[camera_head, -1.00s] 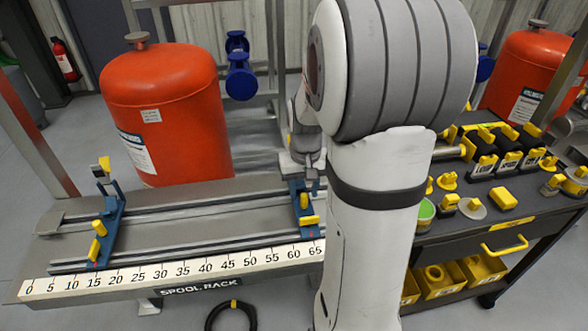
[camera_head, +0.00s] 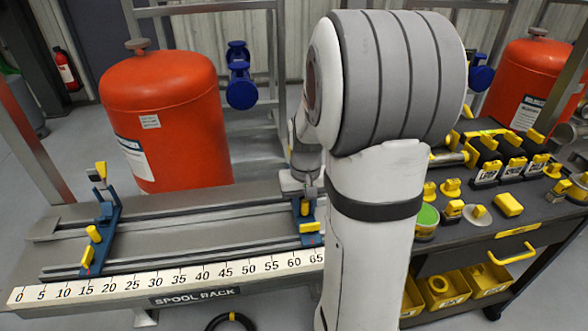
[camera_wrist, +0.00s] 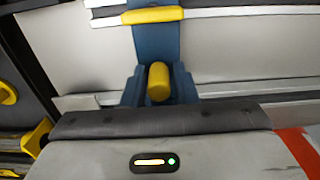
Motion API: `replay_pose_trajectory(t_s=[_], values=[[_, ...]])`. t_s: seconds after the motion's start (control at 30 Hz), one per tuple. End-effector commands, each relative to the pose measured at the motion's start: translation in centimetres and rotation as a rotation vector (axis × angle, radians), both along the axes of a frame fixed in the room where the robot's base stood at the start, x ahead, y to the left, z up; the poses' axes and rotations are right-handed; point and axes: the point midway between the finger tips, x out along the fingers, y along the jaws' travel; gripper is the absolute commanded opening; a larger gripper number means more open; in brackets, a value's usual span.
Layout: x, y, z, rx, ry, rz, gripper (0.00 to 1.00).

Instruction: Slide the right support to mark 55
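The right support (camera_head: 309,226) is a blue bracket with yellow parts on the rails of the spool rack (camera_head: 170,240). Its foot sits between marks 60 and 65 on the scale (camera_head: 225,272), nearer 65. My gripper (camera_head: 304,188) is at the support's upper part, partly hidden by my arm. In the wrist view the blue support (camera_wrist: 157,45) lies straight ahead, with a yellow knob (camera_wrist: 158,82) between blue cheeks and a yellow block above. My gripper's fingers are not clearly visible, so their opening and any contact cannot be told.
The left support (camera_head: 100,230) stands near mark 15. The rails between the supports are clear. An orange tank (camera_head: 165,115) stands behind the rack. A dark tool cart (camera_head: 470,235) with yellow parts and bins is on the right. A black hose (camera_head: 230,321) lies on the floor in front.

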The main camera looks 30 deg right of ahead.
Motion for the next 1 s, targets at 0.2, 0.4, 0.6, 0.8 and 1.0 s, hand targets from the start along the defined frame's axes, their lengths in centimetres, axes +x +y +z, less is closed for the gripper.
replay_pose_trajectory(t_s=[0.2,0.4,0.6,0.8,1.0], values=[[0.0,0.0,0.0,0.000,0.000,0.000,0.08],[0.0,0.0,0.0,0.000,0.000,0.000,0.00],[0.2,0.6,0.0,0.001,0.000,0.001,0.00],[0.5,1.6,0.0,0.001,0.000,0.001,0.00],[0.8,2.5,0.0,0.001,0.000,0.001,0.00]])
